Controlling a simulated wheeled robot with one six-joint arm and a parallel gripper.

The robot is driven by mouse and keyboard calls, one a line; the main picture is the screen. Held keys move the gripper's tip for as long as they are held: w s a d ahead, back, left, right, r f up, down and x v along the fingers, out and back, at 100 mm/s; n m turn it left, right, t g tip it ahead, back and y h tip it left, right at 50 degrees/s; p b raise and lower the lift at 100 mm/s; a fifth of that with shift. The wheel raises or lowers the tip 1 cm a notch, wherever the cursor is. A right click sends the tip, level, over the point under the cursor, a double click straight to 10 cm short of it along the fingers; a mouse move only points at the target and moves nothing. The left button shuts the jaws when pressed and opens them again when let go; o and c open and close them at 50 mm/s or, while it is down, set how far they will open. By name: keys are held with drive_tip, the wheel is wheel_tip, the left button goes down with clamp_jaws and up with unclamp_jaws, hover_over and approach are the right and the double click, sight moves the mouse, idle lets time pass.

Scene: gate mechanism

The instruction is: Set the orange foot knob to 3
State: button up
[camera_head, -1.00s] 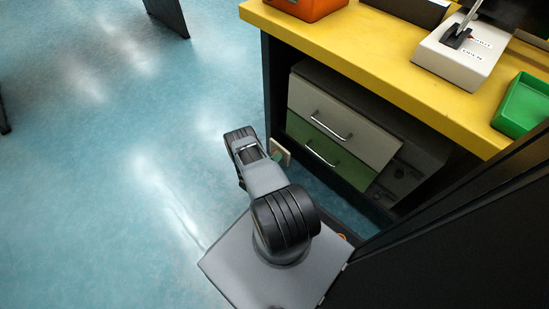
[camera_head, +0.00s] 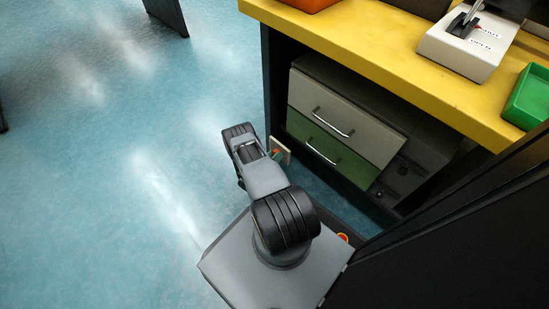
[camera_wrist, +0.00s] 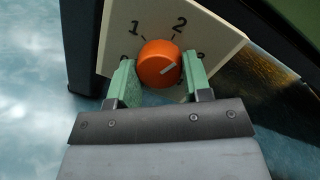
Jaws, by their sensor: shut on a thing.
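The orange foot knob (camera_wrist: 158,60) sits on a pale dial plate (camera_wrist: 208,32) with the numbers 1 and 2 readable. Marks at the left and right are partly hidden by my fingers; the right one looks like a 3. The knob's white line points right and slightly up, past the 2 and toward that right mark. My gripper (camera_wrist: 160,80) has its green fingers on both sides of the knob, shut on it.
A bench with a yellow top (camera_head: 380,55) stands at the right, with a cabinet with a beige drawer (camera_head: 345,112) and a green drawer (camera_head: 328,147) beneath. A lever box (camera_head: 465,42) and a green tray (camera_head: 530,97) stand on top. The blue floor at the left is clear.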

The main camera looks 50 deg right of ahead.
drive_tip(key=shift+f+m+g+h+b, duration=0.2)
drive_tip(key=shift+m+b, duration=0.55)
drive_tip(key=shift+m, duration=1.2)
drive_tip(key=shift+r+m+g+h+b, duration=0.2)
drive_tip(key=shift+m+b, duration=0.55)
drive_tip(key=shift+m, duration=1.2)
drive_tip(key=shift+f+m, duration=0.1)
drive_tip(key=shift+m, duration=0.2)
drive_tip(key=o, duration=0.9)
drive_tip(key=shift+w+a, duration=0.1)
drive_tip(key=a+p, duration=0.1)
drive_tip(key=a, duration=0.3)
drive_tip(key=a+f+p, duration=0.1)
drive_tip(key=a, duration=0.8)
drive_tip(key=shift+a+f+p, duration=0.2)
drive_tip(key=shift+a+p, duration=0.05)
drive_tip(key=shift+p, duration=0.15)
drive_tip(key=shift+w+r, duration=0.1)
